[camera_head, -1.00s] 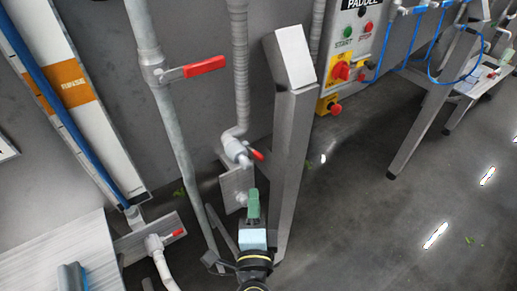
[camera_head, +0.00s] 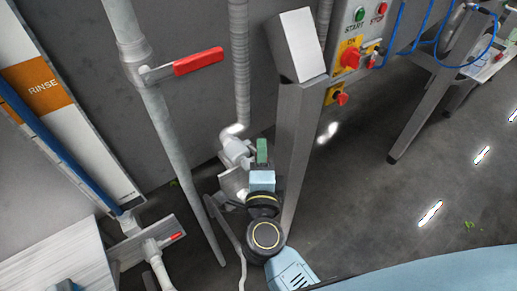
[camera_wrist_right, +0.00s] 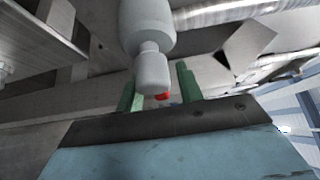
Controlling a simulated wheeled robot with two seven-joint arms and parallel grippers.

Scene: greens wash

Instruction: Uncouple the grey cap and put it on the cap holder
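A pale grey valve fitting (camera_head: 235,150) hangs at the lower end of a ribbed hose in the head view. My right gripper (camera_head: 262,150), with green fingers, is just to its right. In the right wrist view, a pale grey cylinder with a narrower end (camera_wrist_right: 152,75) points down between the two spread fingers of my right gripper (camera_wrist_right: 157,92). The gripper is open, and I see no clear contact. A red piece (camera_wrist_right: 162,97) shows behind that end. I cannot tell for sure which part is the cap. A small plate (camera_head: 233,183), partly hidden, is below the fitting; I cannot tell whether it is the cap holder. My left gripper is not in view.
A slanted metal post (camera_head: 297,130) stands close to the right of my right gripper. A pipe with a red lever (camera_head: 198,62) runs down to its left. A control box with a red knob (camera_head: 350,57) is at the upper right.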

